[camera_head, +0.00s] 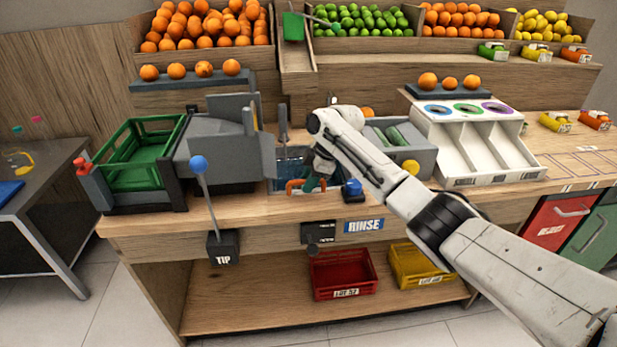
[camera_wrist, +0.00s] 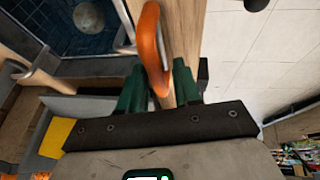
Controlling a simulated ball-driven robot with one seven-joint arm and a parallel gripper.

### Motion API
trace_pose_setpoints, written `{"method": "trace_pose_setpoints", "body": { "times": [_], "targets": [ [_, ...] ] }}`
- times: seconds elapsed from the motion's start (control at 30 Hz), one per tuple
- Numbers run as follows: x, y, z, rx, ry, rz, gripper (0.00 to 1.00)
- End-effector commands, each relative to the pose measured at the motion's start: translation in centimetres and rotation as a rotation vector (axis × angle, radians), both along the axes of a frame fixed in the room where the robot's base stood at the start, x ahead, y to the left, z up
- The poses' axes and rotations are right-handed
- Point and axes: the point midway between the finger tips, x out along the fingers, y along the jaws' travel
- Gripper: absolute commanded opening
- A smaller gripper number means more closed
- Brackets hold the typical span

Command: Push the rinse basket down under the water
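The orange handle (camera_head: 294,187) of the rinse basket stands at the front of the rinse tank (camera_head: 288,157) in the head view. My gripper (camera_head: 317,181) points down just to its right, with dark green fingers. In the wrist view, my gripper (camera_wrist: 160,88) has its fingers apart, with the orange handle (camera_wrist: 152,45) reaching into the gap between them. I cannot tell whether either finger touches the handle. Blue tiled water (camera_wrist: 60,25) shows at upper left there, with a round pale-orange thing (camera_wrist: 88,16) in it. The basket's body is mostly hidden.
A grey machine with a green crate (camera_head: 140,152) stands left of the tank, with a blue-knobbed lever (camera_head: 199,164) in front. A blue knob (camera_head: 352,188) sits close right of my gripper. Below are a RINSE sign (camera_head: 364,225) and a red crate (camera_head: 342,273).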

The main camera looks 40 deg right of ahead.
Motion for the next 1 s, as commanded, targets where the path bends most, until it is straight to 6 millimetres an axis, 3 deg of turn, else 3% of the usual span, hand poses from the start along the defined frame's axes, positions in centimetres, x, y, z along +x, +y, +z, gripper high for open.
{"method": "trace_pose_setpoints", "body": {
  "times": [0.1,0.43,1.0],
  "targets": [
    [0.1,0.0,0.3,-0.001,-0.005,0.001,0.42],
    [0.0,-0.3,1.2,-0.002,-0.01,0.0,0.42],
    [-3.4,-2.3,9.5,-0.001,-0.008,0.0,0.42]
  ]
}}
